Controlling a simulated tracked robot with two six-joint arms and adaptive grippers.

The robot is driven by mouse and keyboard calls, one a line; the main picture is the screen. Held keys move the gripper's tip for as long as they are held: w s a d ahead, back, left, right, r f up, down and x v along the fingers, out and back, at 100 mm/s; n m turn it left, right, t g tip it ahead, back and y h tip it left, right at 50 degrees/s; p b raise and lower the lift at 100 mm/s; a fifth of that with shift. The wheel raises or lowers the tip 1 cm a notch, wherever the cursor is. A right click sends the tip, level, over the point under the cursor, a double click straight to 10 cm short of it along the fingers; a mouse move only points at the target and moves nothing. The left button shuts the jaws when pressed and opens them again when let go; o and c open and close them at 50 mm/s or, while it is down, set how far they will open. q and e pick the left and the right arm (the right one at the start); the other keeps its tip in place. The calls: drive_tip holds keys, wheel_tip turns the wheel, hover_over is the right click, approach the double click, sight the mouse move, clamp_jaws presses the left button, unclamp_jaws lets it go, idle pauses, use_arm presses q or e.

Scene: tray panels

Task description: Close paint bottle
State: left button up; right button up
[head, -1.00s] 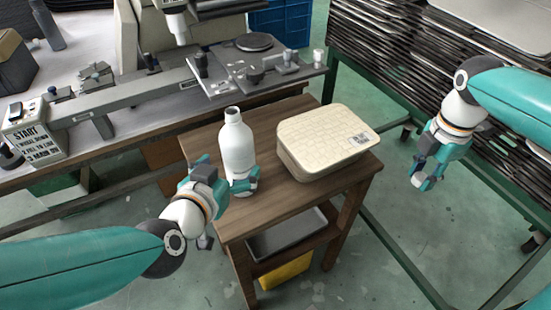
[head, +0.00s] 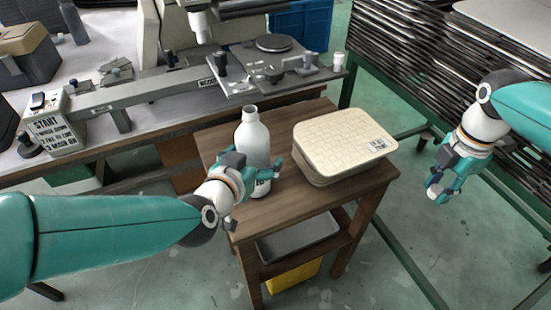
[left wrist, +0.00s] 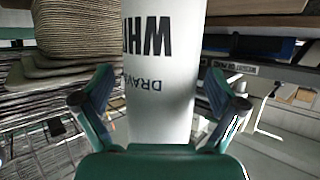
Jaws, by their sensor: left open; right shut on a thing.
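A white paint bottle (head: 252,134) stands upright on the wooden table, its neck bare and open at the top. My left gripper (head: 256,168) is open at the bottle's lower body, with one finger on each side. In the left wrist view the bottle's white body (left wrist: 160,110), with dark lettering, fills the middle between the open fingers (left wrist: 160,88); both fingers look apart from it. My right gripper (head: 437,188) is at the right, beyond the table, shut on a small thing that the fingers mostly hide. No cap can be made out clearly.
A grey machine (head: 265,65) on a bench stands behind. A dark rack (head: 420,75) is at the back right. The air between the box and my right gripper is clear.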

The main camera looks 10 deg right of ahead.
sight(253, 145)
use_arm(q)
drive_tip(key=c, duration=1.8)
drive_tip(key=shift+r, duration=0.1)
drive_tip(key=shift+r, duration=0.15)
use_arm(e)
drive_tip(key=shift+r, duration=0.1)
